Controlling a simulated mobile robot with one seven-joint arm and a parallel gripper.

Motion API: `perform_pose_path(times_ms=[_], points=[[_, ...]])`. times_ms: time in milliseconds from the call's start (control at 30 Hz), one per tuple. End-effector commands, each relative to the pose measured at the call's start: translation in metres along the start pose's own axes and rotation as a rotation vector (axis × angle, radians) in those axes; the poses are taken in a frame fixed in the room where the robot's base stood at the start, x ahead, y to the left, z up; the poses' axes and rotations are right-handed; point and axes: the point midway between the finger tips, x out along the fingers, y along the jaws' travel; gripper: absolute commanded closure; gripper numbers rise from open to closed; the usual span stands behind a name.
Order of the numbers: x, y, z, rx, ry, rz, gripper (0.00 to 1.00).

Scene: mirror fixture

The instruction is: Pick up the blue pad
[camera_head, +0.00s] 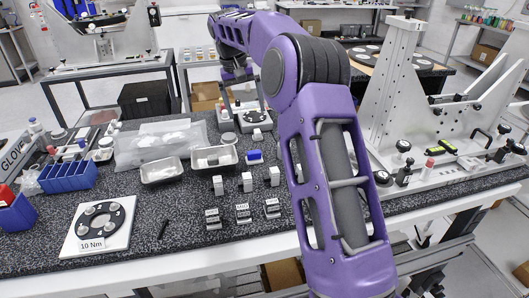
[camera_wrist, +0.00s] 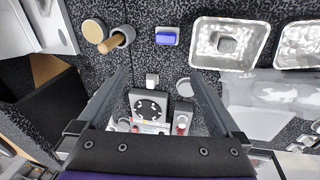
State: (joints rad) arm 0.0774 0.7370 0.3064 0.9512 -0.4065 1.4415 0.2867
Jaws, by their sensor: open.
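The blue pad (camera_wrist: 166,37) is a small blue block on a pale base. It lies on the speckled dark bench top near the top of the wrist view, and it also shows in the head view (camera_head: 254,155) right of the metal trays. My gripper (camera_wrist: 159,76) is open and empty, with its two dark fingers spread apart. The pad lies beyond the fingertips, apart from them. In the head view, my purple arm reaches over the bench and my gripper is small and partly hidden behind it.
Two metal trays (camera_wrist: 230,42) (camera_head: 161,170) lie beside the pad. A round container with a wooden-looking stick (camera_wrist: 116,42) stands on its other side. A small device with a black dial (camera_wrist: 150,106) sits between my fingers in the wrist view. Small white blocks (camera_head: 246,181) stand nearer the bench front.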

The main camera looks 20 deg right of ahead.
Motion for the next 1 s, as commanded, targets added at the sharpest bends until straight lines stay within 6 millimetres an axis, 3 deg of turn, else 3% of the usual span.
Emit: perform_pose_path(times_ms=[367,800,1000], points=[[-0.006,-0.002,0.005,-0.092,-0.084,-0.187,0.0],[0.08,-0.018,0.015,-0.094,-0.087,-0.188,0.0],[0.105,-0.022,0.016,-0.093,-0.083,-0.188,0.0]])
